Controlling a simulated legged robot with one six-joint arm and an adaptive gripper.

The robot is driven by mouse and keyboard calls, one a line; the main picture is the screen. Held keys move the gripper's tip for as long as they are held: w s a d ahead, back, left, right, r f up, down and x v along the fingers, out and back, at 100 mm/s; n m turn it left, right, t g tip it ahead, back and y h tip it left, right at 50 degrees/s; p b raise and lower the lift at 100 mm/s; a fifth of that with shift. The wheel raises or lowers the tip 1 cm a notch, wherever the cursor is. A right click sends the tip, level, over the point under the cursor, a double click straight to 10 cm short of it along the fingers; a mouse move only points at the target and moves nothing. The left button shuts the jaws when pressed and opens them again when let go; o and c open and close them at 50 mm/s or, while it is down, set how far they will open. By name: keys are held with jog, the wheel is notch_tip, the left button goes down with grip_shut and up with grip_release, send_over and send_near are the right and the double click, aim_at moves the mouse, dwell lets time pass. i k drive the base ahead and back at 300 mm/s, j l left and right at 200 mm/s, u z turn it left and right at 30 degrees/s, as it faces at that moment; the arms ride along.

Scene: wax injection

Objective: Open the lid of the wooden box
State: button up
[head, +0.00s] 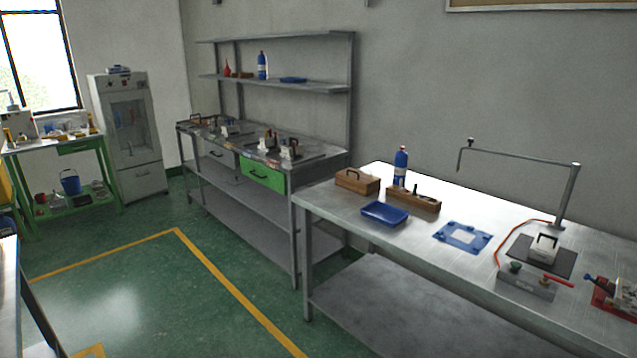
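My gripper is not in the head view.
On the right workbench (330,207) are a blue bottle (400,167), a blue tray (384,214), a blue-and-white plate (462,236) and a bent-arm stand (568,195). A shelved bench (330,160) stands behind. Green floor (130,290) is clear in front.

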aim_at(358, 178)
jog(key=i+j+u, duration=0.15)
jog(key=i+u, duration=0.2)
jog(key=i, duration=0.2)
jog(key=i+u, duration=0.35)
jog(key=i, duration=0.15)
jog(key=i+l+u, duration=0.2)
jog(key=i+u, duration=0.15)
jog(key=i, duration=0.2)
jog(key=i+z, duration=0.1)
jog(key=i, duration=0.4)
jog(key=i+j+z, duration=0.15)
jog(key=i, duration=0.35)
jog(key=i+z, duration=0.2)
jog(key=z, duration=0.25)
jog(key=i+z, duration=0.25)
jog(key=z, duration=0.25)
jog(key=i+j+z, duration=0.1)
jog(key=z, duration=0.35)
jog(key=i+j+z, duration=0.1)
jog(key=i+z, duration=0.15)
jog(key=i+j+z, duration=0.1)
jog(key=z, duration=0.2)
jog(key=i, duration=0.1)
